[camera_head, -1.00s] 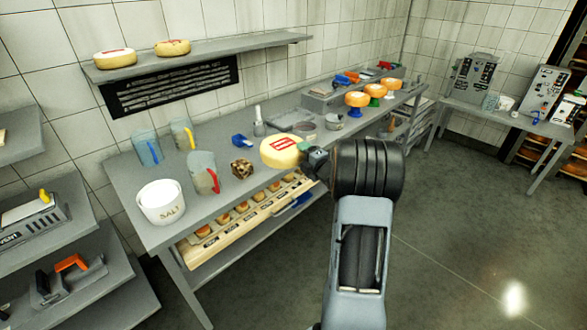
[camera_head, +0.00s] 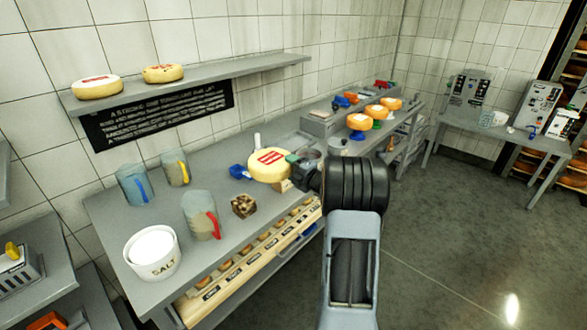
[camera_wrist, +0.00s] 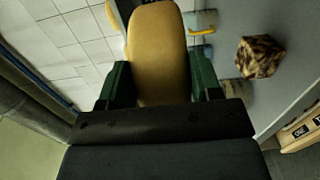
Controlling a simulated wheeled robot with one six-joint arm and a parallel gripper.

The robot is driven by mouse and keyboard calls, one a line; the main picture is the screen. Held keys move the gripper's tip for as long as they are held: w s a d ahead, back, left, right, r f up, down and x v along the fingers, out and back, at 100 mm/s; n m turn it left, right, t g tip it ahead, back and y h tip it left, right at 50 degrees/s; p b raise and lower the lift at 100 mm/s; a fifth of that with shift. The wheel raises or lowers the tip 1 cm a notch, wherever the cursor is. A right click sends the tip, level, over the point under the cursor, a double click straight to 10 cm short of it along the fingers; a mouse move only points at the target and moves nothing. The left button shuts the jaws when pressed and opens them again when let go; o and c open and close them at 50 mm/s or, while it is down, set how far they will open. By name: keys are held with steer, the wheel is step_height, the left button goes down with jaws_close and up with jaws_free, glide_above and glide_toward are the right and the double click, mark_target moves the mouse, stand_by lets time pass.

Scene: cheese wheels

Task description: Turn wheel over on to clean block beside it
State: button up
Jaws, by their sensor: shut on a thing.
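The cheese wheel (camera_head: 270,164) is pale yellow with a red label on its upward face, and is held label up above the table. My gripper (camera_head: 301,163) is shut on its right side. In the wrist view the wheel (camera_wrist: 158,45) is edge-on between the green fingers of my gripper (camera_wrist: 160,85). A dark mottled block (camera_head: 243,206) sits on the table in front and to the left; it also shows in the wrist view (camera_wrist: 260,57). A small pale block (camera_head: 284,185) shows just below the wheel, partly hidden by it. I cannot tell whether they touch.
A salt tub (camera_head: 152,253), a jug with a red handle (camera_head: 201,214) and two more jugs stand at the left. A blue item (camera_head: 239,172) lies behind the wheel. Orange wheels (camera_head: 360,121) stand on coloured stands further right. A rack with labelled slots (camera_head: 245,265) runs along the front.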

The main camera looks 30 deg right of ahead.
mark_target(277, 168)
steer(key=shift+w+r+n, duration=0.15)
steer(key=shift+r+n, duration=0.25)
steer(key=shift+n, duration=0.3)
steer(key=n, duration=0.2)
steer(key=r+n, duration=0.1)
steer(key=n, duration=0.1)
steer(key=shift+s+r+b, duration=0.2)
steer(key=shift+b, duration=0.1)
steer(key=n, duration=0.3)
steer(key=shift+a+r, duration=0.35)
steer(key=n, duration=0.1)
steer(key=r+n, duration=0.1)
steer(key=shift+a+n, duration=0.35)
steer(key=shift+n, duration=0.05)
steer(key=n, duration=0.2)
steer(key=a+n, duration=0.1)
steer(key=n, duration=0.1)
steer(key=a+n+p, duration=0.1)
steer(key=n, duration=0.1)
steer(key=shift+s+r, duration=0.25)
steer(key=shift+f+n+b, duration=0.25)
steer(key=shift+n+b, duration=0.15)
steer(key=shift+b, duration=0.05)
steer(key=shift+a+b, duration=0.1)
steer(key=shift+b, duration=0.5)
